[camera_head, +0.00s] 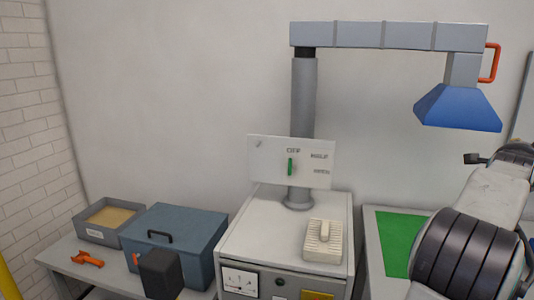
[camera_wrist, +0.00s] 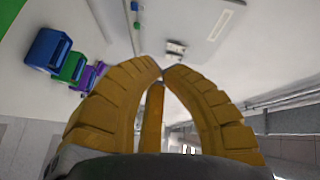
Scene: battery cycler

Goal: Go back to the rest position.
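My gripper (camera_wrist: 161,73) shows in the wrist view with its yellow ribbed fingers curved together, tips meeting or almost meeting, and nothing visible between them. A third yellow finger stands behind the two. The wrist view looks across the room, far from any nearby surface. In the head view my arm's grey and black links fill the lower right; my gripper is not seen there.
A white cabinet (camera_head: 260,235) carries a post with a sign (camera_head: 270,163) and a blue hood (camera_head: 458,108). A ribbed cream block (camera_head: 323,241) sits on it. To the left are a blue-grey box (camera_head: 190,227), a grey tray (camera_head: 78,226) and an orange tool (camera_head: 88,259). A green mat (camera_head: 395,240) lies beside my arm.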

